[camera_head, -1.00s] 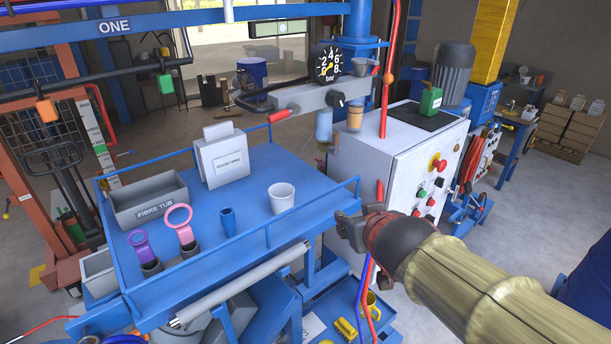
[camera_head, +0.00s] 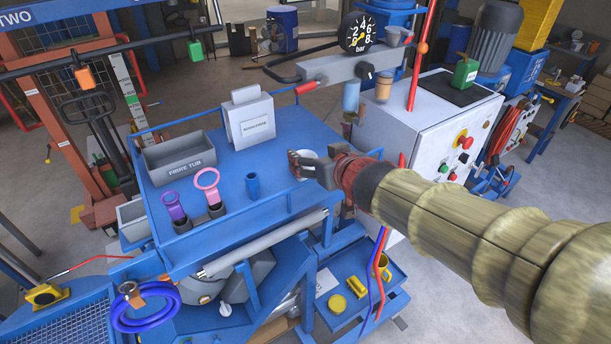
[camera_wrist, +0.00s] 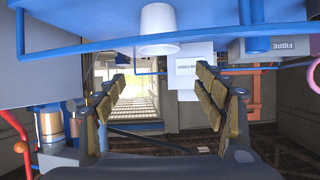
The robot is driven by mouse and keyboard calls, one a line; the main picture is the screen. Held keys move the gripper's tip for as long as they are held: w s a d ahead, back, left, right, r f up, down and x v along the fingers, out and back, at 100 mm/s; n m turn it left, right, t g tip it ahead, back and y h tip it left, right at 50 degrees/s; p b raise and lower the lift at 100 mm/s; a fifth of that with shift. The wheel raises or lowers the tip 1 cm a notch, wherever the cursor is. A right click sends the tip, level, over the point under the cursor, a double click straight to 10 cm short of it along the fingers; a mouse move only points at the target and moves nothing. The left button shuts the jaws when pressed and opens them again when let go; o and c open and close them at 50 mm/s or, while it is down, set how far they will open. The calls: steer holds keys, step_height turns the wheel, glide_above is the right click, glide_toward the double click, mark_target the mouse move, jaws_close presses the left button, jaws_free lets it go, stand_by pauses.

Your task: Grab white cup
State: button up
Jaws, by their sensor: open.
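The white cup (camera_head: 308,153) stands on the blue bench top (camera_head: 270,140), mostly hidden behind my gripper in the head view. My gripper (camera_head: 296,166) is open and empty, at the bench's right side, overlapping the cup in the picture. In the wrist view, which looks upside down, the whole cup (camera_wrist: 158,28) shows at the top, beyond the fingers. It lies roughly centred between the two open fingers (camera_wrist: 160,80), with a clear gap; nothing touches it there.
A small blue cup (camera_head: 252,184), a pink ring-handled tool (camera_head: 207,181) and a purple one (camera_head: 172,205) stand left of the cup. The grey fibre tub (camera_head: 180,158) and a grey holder (camera_head: 249,120) are behind. A blue rail (camera_wrist: 100,48) edges the bench.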

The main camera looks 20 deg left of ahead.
steer(key=f, duration=0.1)
steer(key=f+b, duration=0.2)
steer(key=shift+w+a+f, duration=0.2)
steer(key=shift+w+f, duration=0.05)
steer(key=shift+f, duration=0.05)
steer(key=shift+b+x, duration=0.35)
steer(key=shift+x, duration=0.7)
steer(key=b+x, duration=0.1)
steer(key=x, duration=0.3)
steer(key=shift+w+a+b, duration=0.2)
steer(key=shift+w+b, duration=0.1)
steer(key=shift+b, duration=0.05)
steer(key=shift+r, duration=0.1)
steer(key=c, duration=0.3)
steer(key=c, duration=0.8)
steer(key=shift+c, duration=0.5)
